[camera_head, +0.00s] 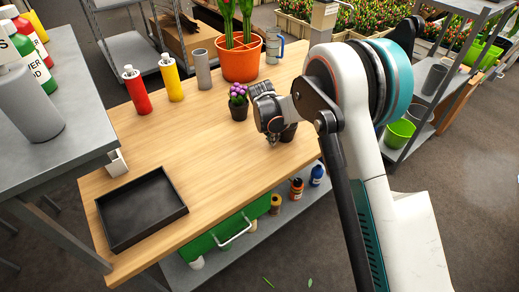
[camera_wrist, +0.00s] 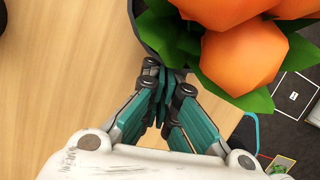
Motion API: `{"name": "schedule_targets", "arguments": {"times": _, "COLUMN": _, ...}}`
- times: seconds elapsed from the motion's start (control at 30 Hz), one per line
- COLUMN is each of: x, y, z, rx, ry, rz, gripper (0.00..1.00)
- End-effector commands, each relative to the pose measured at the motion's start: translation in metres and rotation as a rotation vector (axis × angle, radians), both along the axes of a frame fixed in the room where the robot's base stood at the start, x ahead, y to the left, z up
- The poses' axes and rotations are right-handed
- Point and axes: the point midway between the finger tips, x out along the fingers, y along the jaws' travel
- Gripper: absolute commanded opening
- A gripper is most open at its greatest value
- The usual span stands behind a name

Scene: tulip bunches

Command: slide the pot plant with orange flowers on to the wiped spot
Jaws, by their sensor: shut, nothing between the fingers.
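The pot plant with orange flowers (camera_wrist: 243,55) fills the upper right of the wrist view, with green leaves around the blooms and a dark pot rim (camera_wrist: 150,30) on its left. In the head view only part of its dark pot (camera_head: 290,133) shows beside my gripper; my arm hides the flowers. My gripper (camera_wrist: 170,82) is shut and empty, its fingertips right at the pot's near side; I cannot tell whether they touch. In the head view my gripper (camera_head: 272,139) is low over the wooden table's right part. I cannot make out a wiped spot.
A purple-flowered pot plant (camera_head: 238,103) stands just left of my gripper. Behind are an orange pot (camera_head: 240,62), a grey cup (camera_head: 201,70), yellow (camera_head: 170,78) and red (camera_head: 136,92) bottles. A black tray (camera_head: 140,212) lies front left. The table's middle (camera_head: 195,140) is clear.

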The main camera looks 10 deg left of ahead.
Motion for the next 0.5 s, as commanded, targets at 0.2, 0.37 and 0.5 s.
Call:
{"name": "schedule_targets", "arguments": {"times": 0.2, "x": 0.059, "y": -0.034, "z": 0.0, "rx": 0.0, "ry": 0.0, "rz": -0.004, "gripper": 0.0}}
{"name": "schedule_targets", "arguments": {"times": 0.37, "x": 0.091, "y": -0.051, "z": 0.0, "rx": 0.001, "ry": 0.0, "rz": -0.002, "gripper": 0.0}}
{"name": "schedule_targets", "arguments": {"times": 0.5, "x": 0.105, "y": -0.059, "z": 0.0, "rx": 0.0, "ry": 0.0, "rz": 0.0, "gripper": 0.0}}
